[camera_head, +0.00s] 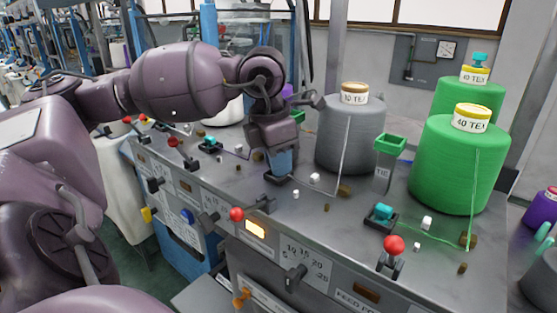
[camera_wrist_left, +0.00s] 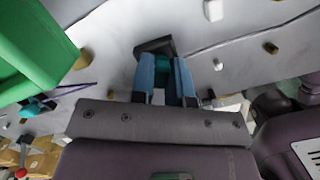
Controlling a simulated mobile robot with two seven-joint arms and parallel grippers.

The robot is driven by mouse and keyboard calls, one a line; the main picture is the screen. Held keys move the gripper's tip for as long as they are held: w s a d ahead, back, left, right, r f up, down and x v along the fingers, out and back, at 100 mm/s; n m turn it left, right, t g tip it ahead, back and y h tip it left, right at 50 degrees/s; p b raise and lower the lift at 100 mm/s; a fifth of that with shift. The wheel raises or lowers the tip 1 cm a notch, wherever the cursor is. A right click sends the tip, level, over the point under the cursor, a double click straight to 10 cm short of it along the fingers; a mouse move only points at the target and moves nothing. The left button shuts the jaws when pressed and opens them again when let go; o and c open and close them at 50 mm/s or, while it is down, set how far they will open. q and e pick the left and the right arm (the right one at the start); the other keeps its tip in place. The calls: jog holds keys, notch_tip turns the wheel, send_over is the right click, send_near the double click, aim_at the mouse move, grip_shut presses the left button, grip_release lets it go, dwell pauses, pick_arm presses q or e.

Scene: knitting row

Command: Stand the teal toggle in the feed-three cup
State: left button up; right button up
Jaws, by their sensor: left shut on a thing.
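My left gripper (camera_head: 279,170) points down at the grey machine deck, with its blue fingertips low over a black square cup (camera_head: 277,179). In the left wrist view the gripper (camera_wrist_left: 164,72) is shut on a teal toggle (camera_wrist_left: 162,62), which shows only as a small patch between the fingers. The black cup (camera_wrist_left: 154,47) lies right at the fingertips there. I cannot tell whether the toggle's foot is seated in it. Other teal toggles stand in black cups at the right (camera_head: 383,212) and the left (camera_head: 209,140). My right gripper is not in view.
A grey yarn cone (camera_head: 350,140) stands just right of my left gripper, and a green cone (camera_head: 460,165) is farther right. A narrow green-topped bin (camera_head: 389,145) stands between them. Red-knobbed levers (camera_head: 237,214) line the front edge. Small white and brown bits dot the deck.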

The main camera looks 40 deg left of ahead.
pick_arm(q)
jog(key=shift+s+f, duration=0.1)
jog(key=shift+f, duration=0.2)
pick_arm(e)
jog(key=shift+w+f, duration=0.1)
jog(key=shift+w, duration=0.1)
